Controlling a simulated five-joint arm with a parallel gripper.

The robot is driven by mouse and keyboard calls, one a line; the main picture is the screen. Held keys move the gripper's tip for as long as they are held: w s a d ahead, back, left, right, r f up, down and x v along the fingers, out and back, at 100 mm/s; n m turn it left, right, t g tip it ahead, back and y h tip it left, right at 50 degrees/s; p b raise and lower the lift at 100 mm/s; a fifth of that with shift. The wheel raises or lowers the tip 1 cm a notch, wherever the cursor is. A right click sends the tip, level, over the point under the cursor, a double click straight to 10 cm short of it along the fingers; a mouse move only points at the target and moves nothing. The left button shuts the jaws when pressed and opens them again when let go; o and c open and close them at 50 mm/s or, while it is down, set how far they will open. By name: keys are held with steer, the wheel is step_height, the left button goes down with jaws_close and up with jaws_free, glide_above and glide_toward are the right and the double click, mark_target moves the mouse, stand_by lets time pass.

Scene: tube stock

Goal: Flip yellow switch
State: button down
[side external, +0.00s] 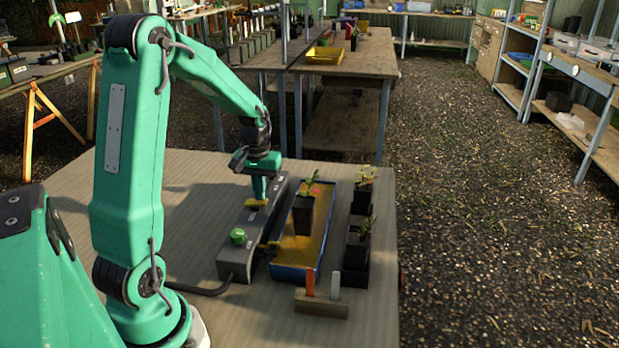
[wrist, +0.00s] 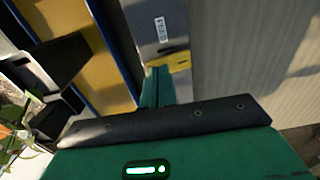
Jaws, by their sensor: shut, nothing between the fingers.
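The yellow switch (side external: 253,204) sits on top of the long grey control box (side external: 232,262), towards its far end. It also shows in the wrist view (wrist: 182,62), just right of my fingertips and partly hidden by them. My green gripper (side external: 259,196) points down at the switch, its fingers closed together and empty. The fingertips (wrist: 157,70) are at or very close to the switch; I cannot tell whether they touch it. A round green knob (side external: 237,236) is on the same box, nearer the front.
A blue-rimmed tray (side external: 291,273) with a yellow bed stands right of the box, holding a potted seedling (side external: 303,212). More black pots (side external: 356,250) stand further right. A wooden block (side external: 321,304) with orange and white tags is in front. The tabletop left of the box is clear.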

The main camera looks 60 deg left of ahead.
steer(key=shift+f, duration=0.4)
stand_by(0.3)
steer(key=shift+r, duration=3.55)
steer(key=shift+d+r, duration=0.15)
steer(key=shift+d, duration=0.05)
steer(key=s+d+r+m+t, duration=0.2)
steer(key=s+d+m, duration=0.1)
steer(key=d, duration=0.4)
steer(key=s+d+r+m+t, duration=0.1)
steer(key=s+d+r+m, duration=0.2)
steer(key=d, duration=0.4)
steer(key=s+d+r+m+t, duration=0.2)
steer(key=s+d+r+m, duration=0.1)
steer(key=s+d, duration=0.2)
steer(key=shift+d+r+t, duration=0.25)
steer(key=shift+d+t, duration=0.05)
steer(key=shift+d, duration=0.9)
